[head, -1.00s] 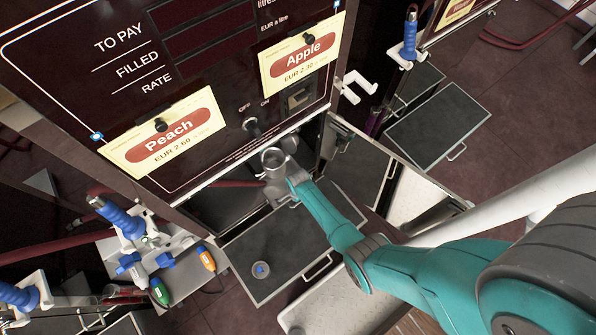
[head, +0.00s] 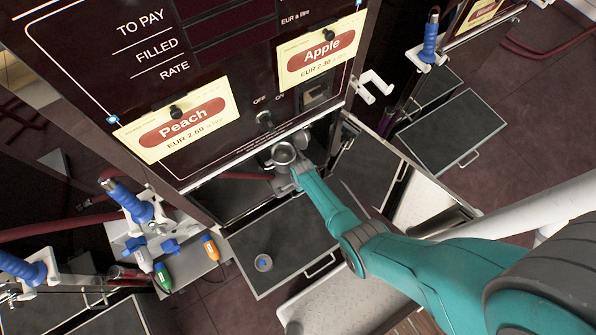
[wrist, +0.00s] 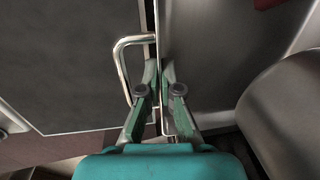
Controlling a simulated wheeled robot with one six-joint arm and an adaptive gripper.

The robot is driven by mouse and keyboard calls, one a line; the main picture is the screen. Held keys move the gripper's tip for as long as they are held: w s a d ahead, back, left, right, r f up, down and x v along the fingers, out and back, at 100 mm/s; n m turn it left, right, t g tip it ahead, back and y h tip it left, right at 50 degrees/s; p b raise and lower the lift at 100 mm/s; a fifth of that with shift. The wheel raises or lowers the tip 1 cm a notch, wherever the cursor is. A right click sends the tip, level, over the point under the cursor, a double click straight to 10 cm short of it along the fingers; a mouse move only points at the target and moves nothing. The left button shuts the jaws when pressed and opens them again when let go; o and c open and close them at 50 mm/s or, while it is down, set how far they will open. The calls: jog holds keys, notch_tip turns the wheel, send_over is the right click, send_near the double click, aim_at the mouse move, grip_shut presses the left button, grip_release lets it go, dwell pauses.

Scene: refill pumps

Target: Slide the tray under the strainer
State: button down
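A dark grey tray (head: 285,240) with a pale rim and a metal bar handle (head: 320,265) sticks out from the foot of the pump cabinet. A small round cap (head: 263,262) lies on it. A grey metal cup-like part (head: 284,153) shows at the cabinet front, by my arm's end; I cannot tell if it is the strainer. In the wrist view, my gripper (wrist: 160,68) has its fingers close together on either side of a thin panel edge. A bar handle (wrist: 123,65) on a dark panel is just left of them. Contact is unclear.
Another dark tray (head: 450,130) with a handle stands at the right. An open-topped bay lies between it and the cabinet. Blue nozzles (head: 127,200) and coloured plugs (head: 212,248) are at the left. A rounded grey body (wrist: 285,110) is close right of my fingers.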

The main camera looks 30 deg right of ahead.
jog(key=shift+w+f, duration=0.1)
jog(key=shift+f, duration=0.2)
jog(key=c, duration=1.2)
grip_release()
jog(key=shift+c, duration=0.2)
notch_tip(320, 180, up, 12)
jog(key=s, duration=0.1)
jog(key=shift+s, duration=0.35)
jog(key=shift+f, duration=0.1)
